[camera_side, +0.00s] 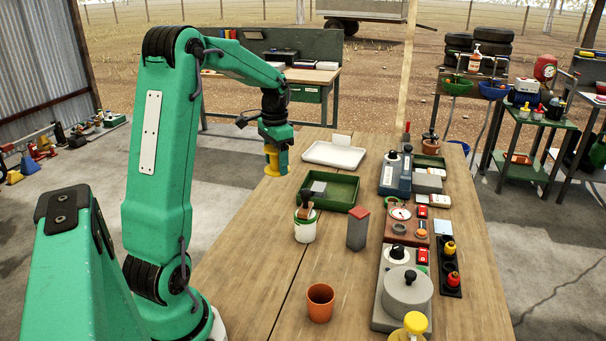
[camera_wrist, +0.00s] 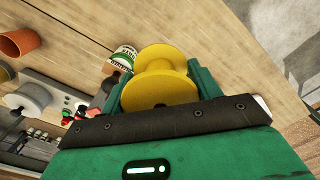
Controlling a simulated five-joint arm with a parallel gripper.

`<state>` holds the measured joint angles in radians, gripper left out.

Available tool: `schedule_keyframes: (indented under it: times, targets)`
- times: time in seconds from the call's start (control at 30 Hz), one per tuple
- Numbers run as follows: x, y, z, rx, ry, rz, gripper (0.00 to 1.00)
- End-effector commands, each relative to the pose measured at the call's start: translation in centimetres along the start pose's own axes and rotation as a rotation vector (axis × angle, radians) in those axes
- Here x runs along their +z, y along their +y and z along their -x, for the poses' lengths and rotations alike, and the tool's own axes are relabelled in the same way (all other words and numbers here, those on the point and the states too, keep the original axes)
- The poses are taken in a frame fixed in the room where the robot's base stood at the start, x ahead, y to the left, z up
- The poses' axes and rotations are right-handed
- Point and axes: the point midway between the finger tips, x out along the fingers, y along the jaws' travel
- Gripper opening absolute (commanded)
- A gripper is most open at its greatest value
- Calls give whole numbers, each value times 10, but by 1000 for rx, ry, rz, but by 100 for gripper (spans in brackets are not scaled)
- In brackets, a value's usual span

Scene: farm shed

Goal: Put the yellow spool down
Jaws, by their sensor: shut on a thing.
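The yellow spool (camera_side: 271,160) is between the fingers of my gripper (camera_side: 277,165), near the far left edge of the wooden table (camera_side: 255,250). In the wrist view the yellow spool (camera_wrist: 162,75) sits between the two green fingers of my gripper (camera_wrist: 157,90), which are shut on it. The side view does not clearly show whether the spool's lower end touches the table or hangs just above it.
A green tray (camera_side: 340,203) and a white tray (camera_side: 335,168) lie right of my gripper. A white-and-green can (camera_side: 305,230), a grey block with a red top (camera_side: 358,232) and an orange pot (camera_side: 320,302) stand nearer. The table's left strip is bare.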

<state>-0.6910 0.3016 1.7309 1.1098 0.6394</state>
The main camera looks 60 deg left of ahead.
Motion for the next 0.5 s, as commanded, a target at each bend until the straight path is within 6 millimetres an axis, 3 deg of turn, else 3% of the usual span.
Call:
schedule_keyframes:
  times: [0.5]
  targets:
    - [46,116,7,-1,2,52,40]
